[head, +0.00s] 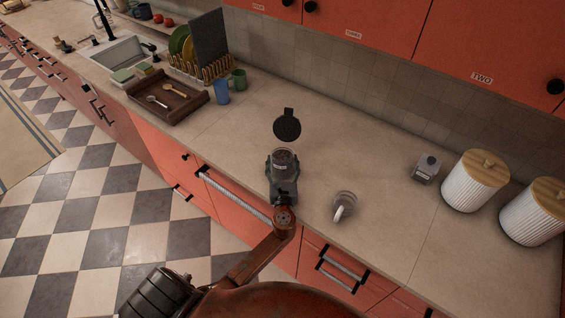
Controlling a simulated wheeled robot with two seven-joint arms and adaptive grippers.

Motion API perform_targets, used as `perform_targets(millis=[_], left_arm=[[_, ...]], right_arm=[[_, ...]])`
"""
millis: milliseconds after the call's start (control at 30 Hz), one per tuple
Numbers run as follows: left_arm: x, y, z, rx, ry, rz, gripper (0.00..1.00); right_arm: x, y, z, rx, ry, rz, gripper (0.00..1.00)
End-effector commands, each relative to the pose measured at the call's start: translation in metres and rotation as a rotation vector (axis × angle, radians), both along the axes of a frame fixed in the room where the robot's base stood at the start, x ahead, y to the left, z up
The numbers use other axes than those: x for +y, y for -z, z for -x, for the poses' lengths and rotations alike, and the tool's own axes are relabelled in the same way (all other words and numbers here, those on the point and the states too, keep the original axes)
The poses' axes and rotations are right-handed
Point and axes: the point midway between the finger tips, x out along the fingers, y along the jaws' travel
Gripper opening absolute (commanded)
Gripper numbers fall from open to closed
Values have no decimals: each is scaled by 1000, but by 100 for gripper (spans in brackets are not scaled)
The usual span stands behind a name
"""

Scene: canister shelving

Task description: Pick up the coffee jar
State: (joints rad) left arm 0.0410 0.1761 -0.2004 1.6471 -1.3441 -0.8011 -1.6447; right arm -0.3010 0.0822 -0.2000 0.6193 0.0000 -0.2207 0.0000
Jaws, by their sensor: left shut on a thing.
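The coffee jar (283,158) is a small clear container with dark contents and a pale label. It stands near the front edge of the counter, upright as far as I can tell. My left gripper (282,176) reaches it from the front edge and is shut on it, with the fingers around its sides. The gripper hides the jar's lower part, so I cannot tell whether its base touches the counter. My right gripper is not in view.
A black round piece with a tab (287,126) lies just behind the jar. A clear glass mug (344,206) stands to the right. A small grey container (426,168) and white ribbed canisters (475,182) are farther right. A wooden tray (167,98) and blue cup (222,91) are left.

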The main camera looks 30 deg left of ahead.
Motion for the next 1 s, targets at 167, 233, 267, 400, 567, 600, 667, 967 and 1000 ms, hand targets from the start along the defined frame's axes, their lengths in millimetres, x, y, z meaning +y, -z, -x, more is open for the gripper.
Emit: perform_targets(millis=[167,233,267,400,567,600,667,967,1000], left_arm=[[0,0,0,0,0,0,15],[0,-2,0,-4,1,-1,13],[0,-2,0,-4,1,-1,13],[0,-3,0,-4,1,-1,13],[0,-8,0,-6,1,0,13],[0,-10,0,-6,1,1,13],[0,-16,0,-7,1,-1,13],[0,-67,26,-9,1,0,13],[1,-76,34,-8,1,1,13]], right_arm=[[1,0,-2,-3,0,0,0],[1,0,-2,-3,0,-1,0],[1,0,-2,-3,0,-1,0],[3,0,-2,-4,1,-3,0],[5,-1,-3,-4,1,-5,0],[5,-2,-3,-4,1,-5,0],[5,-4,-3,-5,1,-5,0],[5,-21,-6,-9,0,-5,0],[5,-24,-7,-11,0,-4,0]])
